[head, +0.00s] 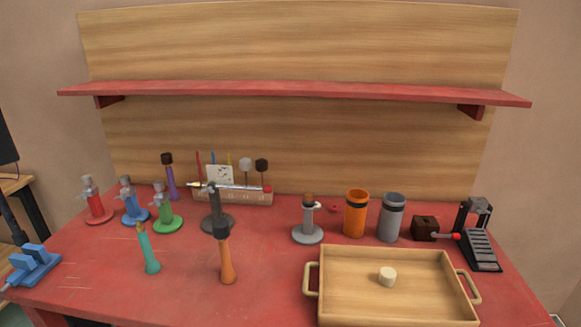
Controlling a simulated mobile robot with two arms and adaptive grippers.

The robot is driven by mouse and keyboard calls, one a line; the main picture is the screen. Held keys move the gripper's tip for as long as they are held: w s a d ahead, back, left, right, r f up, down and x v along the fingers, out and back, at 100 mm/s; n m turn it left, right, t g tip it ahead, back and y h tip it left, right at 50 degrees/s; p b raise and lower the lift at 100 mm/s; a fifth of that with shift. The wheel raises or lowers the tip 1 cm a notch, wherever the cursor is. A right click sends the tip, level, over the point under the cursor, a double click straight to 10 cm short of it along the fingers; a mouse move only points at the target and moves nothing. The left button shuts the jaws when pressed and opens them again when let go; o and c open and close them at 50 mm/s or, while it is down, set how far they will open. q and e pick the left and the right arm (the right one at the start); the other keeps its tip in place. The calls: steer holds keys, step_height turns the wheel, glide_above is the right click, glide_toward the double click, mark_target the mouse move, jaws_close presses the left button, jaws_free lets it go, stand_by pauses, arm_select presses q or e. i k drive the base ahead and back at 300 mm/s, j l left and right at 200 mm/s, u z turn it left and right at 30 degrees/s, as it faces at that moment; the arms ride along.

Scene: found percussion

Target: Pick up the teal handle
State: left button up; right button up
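The teal handle (149,252) stands near the front left of the red table (190,290). It flares towards its base, leans slightly left in the picture and has a brass-coloured tip on top. It stands apart from the things around it, with nothing touching it. Neither of my grippers shows in the head view.
An orange handle with a dark top (227,262) stands to its right, and a green-based stand (167,222) is behind it. A blue device (33,265) sits at the left edge. A red shelf (290,91) spans the back.

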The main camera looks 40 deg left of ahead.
mark_target(153, 266)
steer(key=k+u, duration=0.15)
steer(key=u, duration=2)
steer(key=i+j, duration=0.1)
steer(key=j, duration=0.2)
steer(key=i+j, duration=0.1)
steer(key=j, duration=0.2)
steer(key=i+j, duration=0.1)
steer(key=j, duration=0.2)
